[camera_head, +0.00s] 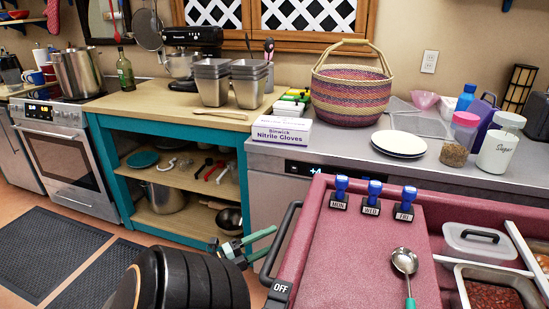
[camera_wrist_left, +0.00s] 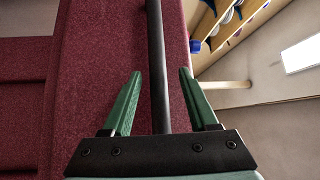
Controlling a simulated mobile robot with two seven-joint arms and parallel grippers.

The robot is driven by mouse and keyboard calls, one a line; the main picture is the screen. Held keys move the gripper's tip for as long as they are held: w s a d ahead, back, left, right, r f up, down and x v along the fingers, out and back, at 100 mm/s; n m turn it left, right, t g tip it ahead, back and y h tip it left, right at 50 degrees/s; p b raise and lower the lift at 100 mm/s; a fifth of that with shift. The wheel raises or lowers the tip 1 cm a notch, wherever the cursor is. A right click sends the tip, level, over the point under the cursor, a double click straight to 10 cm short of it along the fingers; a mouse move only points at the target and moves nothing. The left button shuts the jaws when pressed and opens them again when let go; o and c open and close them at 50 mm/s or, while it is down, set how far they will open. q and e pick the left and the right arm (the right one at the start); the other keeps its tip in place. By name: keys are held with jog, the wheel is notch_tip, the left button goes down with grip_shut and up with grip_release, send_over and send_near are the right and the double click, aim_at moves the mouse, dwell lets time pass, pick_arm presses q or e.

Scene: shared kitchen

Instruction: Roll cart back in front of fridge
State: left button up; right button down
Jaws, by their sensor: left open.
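The cart (camera_head: 340,255) is a maroon body with a flat top, in the lower right of the head view. A black bar handle (camera_head: 281,240) runs along its left side. My left gripper (camera_head: 271,243) is open at this handle. In the left wrist view, the handle (camera_wrist_left: 157,60) runs between the two green fingers of the gripper (camera_wrist_left: 160,74), with gaps on both sides. The fridge appears to be the steel front with a lit "+4" display (camera_head: 312,170) under the counter, behind the cart. My right gripper is not in view.
The cart carries stamps (camera_head: 371,198), a ladle (camera_head: 405,262) and food pans (camera_head: 490,292). A steel counter (camera_head: 345,150) holds a basket, plates and jars. A teal shelf unit (camera_head: 110,165) and an oven (camera_head: 70,160) stand left. Floor with dark mats (camera_head: 50,245) lies front left.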

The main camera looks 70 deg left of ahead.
pick_arm(q)
jog(key=s+f, duration=0.1)
jog(key=s, duration=0.9)
jog(key=shift+s+d+f+b, duration=0.15)
jog(key=shift+s+d+b, duration=0.05)
jog(key=shift+d+b, duration=0.25)
